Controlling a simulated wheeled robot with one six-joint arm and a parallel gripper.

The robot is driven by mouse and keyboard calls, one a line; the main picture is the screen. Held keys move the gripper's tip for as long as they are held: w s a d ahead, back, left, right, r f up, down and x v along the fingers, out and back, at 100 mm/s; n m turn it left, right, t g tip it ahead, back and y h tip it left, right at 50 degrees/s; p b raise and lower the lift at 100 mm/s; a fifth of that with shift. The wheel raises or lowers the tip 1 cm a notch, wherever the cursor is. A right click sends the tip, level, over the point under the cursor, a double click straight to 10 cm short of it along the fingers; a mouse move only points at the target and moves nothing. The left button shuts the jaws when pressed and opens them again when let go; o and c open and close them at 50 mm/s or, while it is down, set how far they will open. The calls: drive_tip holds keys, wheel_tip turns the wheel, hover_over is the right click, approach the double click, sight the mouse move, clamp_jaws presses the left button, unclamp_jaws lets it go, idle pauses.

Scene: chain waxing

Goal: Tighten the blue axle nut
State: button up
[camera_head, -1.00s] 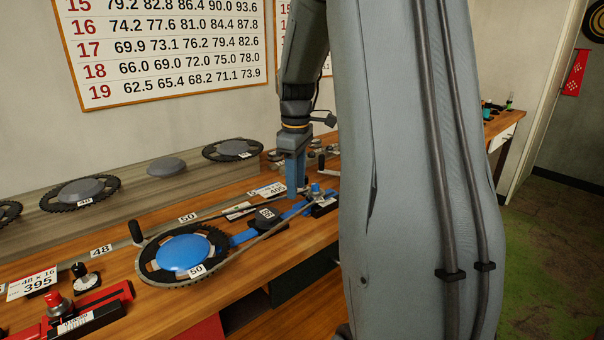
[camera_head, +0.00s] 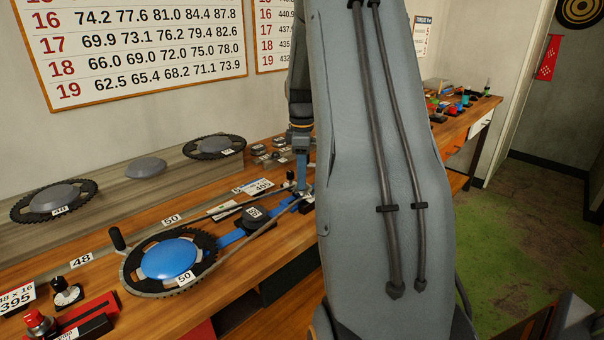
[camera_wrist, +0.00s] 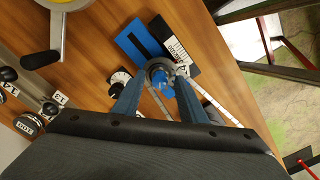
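The blue axle nut (camera_wrist: 165,90) sits on a grey round sprocket at the end of the blue rig. In the wrist view my gripper (camera_wrist: 160,76) has its two blue fingers spread, one on each side of the nut. A gap seems to show around the nut, so the fingers look open and not clamped. In the head view my gripper (camera_head: 303,178) points straight down at the far right end of the rig, and the nut is mostly hidden there. The blue bar (camera_head: 230,237) leads left to a large chainring with a blue cap (camera_head: 168,259), with a chain around it.
Chainrings (camera_head: 215,146) lie on the grey ledge (camera_head: 150,185) behind. Coloured small items (camera_head: 448,105) stand at the far right. Green floor (camera_head: 520,240) is open at right.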

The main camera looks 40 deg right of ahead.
drive_tip(key=shift+f, duration=0.1)
clamp_jaws()
drive_tip(key=shift+m, duration=0.3)
drive_tip(key=m+p, duration=0.1)
drive_tip(key=m, duration=1)
drive_tip(key=shift+m, duration=0.4)
idle(0.5)
unclamp_jaws()
